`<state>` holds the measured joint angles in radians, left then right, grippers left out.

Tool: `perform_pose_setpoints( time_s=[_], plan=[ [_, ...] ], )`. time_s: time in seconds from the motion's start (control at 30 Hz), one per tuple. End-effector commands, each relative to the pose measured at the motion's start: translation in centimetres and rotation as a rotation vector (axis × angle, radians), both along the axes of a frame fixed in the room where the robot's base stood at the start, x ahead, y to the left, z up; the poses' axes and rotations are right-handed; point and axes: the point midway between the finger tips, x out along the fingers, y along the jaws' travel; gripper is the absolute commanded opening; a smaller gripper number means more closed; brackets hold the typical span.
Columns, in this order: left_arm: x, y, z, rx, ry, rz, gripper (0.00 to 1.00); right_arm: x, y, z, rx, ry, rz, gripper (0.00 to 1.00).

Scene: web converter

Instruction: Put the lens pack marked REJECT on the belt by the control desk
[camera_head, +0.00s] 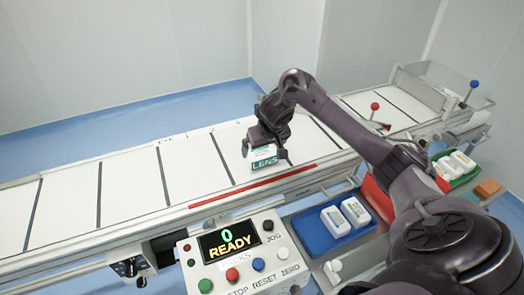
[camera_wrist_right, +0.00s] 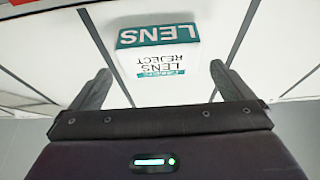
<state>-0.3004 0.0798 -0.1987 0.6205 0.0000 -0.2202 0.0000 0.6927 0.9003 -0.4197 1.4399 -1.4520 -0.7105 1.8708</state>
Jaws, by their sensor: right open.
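The lens pack (camera_head: 264,162) is a white box with a teal LENS band. It stands on the white belt (camera_head: 130,181), just behind the red strip on the near rail. My left gripper is not in view.
The control desk (camera_head: 240,255) reads 0 READY and has coloured buttons. A blue tray (camera_head: 318,243) holds two white packs right of it. A red bin, a green tray (camera_head: 466,176) with white packs and an orange block (camera_head: 488,188) lie farther right. The belt's left half is clear.

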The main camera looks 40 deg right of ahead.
Motion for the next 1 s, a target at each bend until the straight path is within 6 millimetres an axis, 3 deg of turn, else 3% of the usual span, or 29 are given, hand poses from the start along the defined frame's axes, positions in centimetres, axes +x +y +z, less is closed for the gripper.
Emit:
perform_pose_setpoints(
  time_s=[0.03,0.1,0.33,1.0],
  plan=[
    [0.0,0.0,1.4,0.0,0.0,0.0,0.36,-0.4,-0.1,2.1,-0.007,-0.004,0.001,1.0],
    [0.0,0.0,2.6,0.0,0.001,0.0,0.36,-1.0,0.0,3.6,-0.008,-0.001,0.001,1.0],
    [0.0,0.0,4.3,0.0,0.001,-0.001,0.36,-2.4,0.5,6.5,-0.004,-0.002,0.001,1.0],
    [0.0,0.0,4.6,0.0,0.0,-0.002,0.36,-2.8,0.7,7.0,-0.001,0.0,0.0,1.0]
  ],
)
